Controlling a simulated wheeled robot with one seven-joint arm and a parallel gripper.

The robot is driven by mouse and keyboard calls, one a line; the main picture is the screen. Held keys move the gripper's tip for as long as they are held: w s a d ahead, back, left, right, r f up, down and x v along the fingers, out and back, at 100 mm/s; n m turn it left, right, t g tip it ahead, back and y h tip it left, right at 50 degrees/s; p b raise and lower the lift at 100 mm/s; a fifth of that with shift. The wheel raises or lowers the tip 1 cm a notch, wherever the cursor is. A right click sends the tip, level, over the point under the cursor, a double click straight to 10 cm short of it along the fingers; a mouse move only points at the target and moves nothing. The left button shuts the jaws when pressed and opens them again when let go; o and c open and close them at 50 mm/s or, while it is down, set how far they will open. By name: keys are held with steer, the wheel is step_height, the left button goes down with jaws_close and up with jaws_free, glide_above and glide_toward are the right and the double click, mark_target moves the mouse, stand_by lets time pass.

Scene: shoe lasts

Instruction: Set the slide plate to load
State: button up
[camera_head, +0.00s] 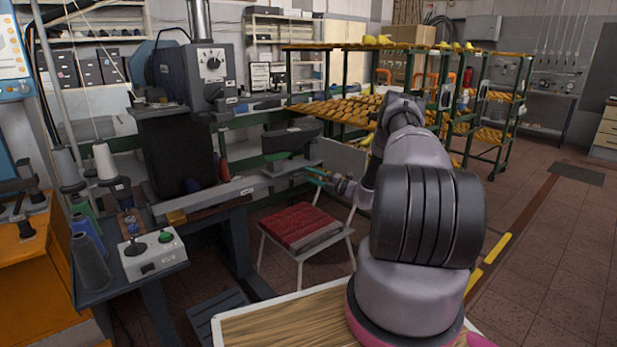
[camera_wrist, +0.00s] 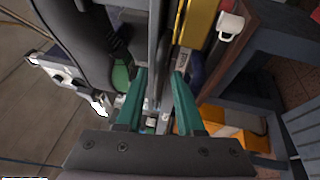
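A long grey bar, which looks like the slide plate (camera_head: 232,191), runs from the machine's front toward the right in the head view. A dark shoe-like form with a green base (camera_head: 290,142) sits on its right end. My gripper (camera_head: 318,175) has teal fingers and is at the bar's right end. In the wrist view, my gripper (camera_wrist: 159,76) has its fingers apart on either side of a grey upright strip (camera_wrist: 157,45), probably part of the plate. Whether they touch it is unclear. The green base (camera_wrist: 122,75) shows left of the fingers.
A grey machine (camera_head: 190,75) stands behind the bar. A control box (camera_head: 150,257) with a lever and buttons is at the front left, near thread cones (camera_head: 105,160). A red-seated chair (camera_head: 300,228) is below my gripper. Floor is open at right.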

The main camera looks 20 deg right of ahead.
steer(key=shift+a, duration=0.15)
steer(key=v, duration=1)
steer(key=shift+s+d, duration=0.25)
steer(key=shift+d, duration=0.05)
